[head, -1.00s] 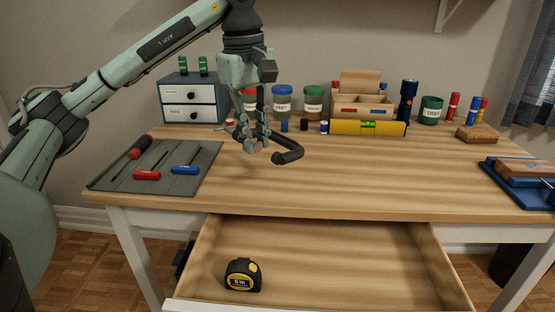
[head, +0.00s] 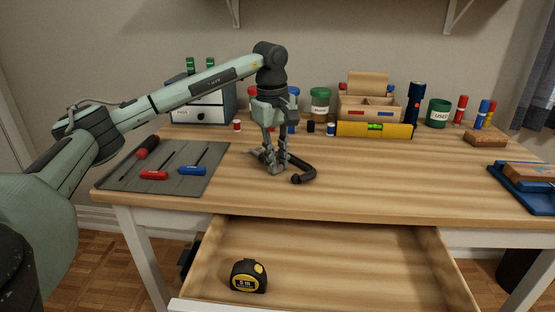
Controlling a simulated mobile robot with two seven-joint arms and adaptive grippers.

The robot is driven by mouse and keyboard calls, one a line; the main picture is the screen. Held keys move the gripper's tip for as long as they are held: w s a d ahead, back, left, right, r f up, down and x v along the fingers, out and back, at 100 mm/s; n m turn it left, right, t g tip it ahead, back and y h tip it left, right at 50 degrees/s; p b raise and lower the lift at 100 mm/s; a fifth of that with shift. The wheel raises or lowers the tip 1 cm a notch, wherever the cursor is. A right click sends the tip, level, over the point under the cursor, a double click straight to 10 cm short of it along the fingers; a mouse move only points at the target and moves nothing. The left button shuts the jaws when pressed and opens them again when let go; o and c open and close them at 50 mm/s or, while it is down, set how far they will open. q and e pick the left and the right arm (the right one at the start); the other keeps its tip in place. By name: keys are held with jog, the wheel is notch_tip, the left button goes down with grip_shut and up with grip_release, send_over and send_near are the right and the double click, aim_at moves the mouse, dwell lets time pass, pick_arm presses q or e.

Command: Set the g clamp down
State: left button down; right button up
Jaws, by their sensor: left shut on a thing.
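The dark g clamp (head: 302,170) is at the middle-left of the wooden desk top (head: 400,180), with its curved end toward the right. It looks to lie flat on or just above the wood; I cannot tell if it touches. My left gripper (head: 276,166) points down over it and is shut on it. The fingers hide part of the clamp. My right gripper is not in view.
A grey mat (head: 185,182) with several screwdrivers lies to the left. A yellow level (head: 375,130) and a wooden organizer (head: 368,108) stand behind. The open drawer (head: 340,265) in front holds a tape measure (head: 248,276). The desk right of the clamp is clear.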

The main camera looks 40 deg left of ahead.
pick_arm(q)
jog(key=c, duration=1.4)
grip_release()
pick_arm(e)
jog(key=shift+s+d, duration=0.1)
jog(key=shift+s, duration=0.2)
pick_arm(q)
jog(key=shift+s+a+r+p, duration=0.1)
jog(key=shift+s+r+p, duration=0.05)
jog(key=shift+r, duration=1.9)
jog(key=shift+s+d+r+p, duration=0.1)
jog(key=shift+s+r+p, duration=0.05)
jog(key=shift+r, duration=1.85)
jog(key=shift+s+a+r+p, duration=0.1)
jog(key=shift+s+r+p, duration=0.05)
jog(key=shift+r, duration=1.9)
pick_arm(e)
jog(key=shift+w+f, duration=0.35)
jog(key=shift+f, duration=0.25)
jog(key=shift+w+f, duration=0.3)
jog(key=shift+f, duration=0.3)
